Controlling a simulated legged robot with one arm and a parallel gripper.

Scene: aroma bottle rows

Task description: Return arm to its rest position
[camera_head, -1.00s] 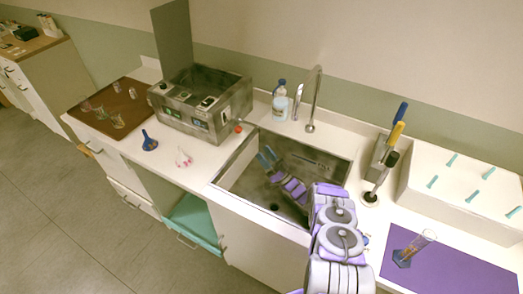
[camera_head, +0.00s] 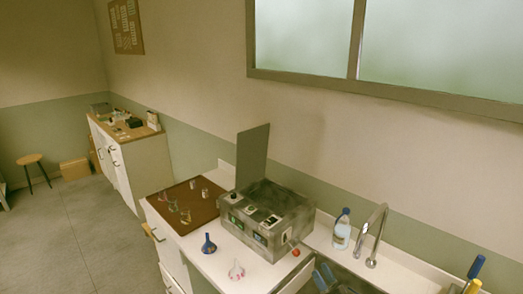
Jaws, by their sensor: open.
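My gripper (camera_head: 324,277) shows only at the bottom edge, right of centre. Its two blue fingertips are apart, with nothing seen between them. They appear over the sink (camera_head: 296,279), whose near part is cut off by the frame. The rest of my arm is almost wholly out of view.
A grey box-shaped machine (camera_head: 267,217) with a raised lid stands left of the sink. A blue funnel (camera_head: 209,244), a pale pink funnel (camera_head: 236,270) and a brown tray (camera_head: 183,224) with small glasses are nearby. A bottle (camera_head: 342,230) and a tall faucet (camera_head: 374,235) stand behind the sink.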

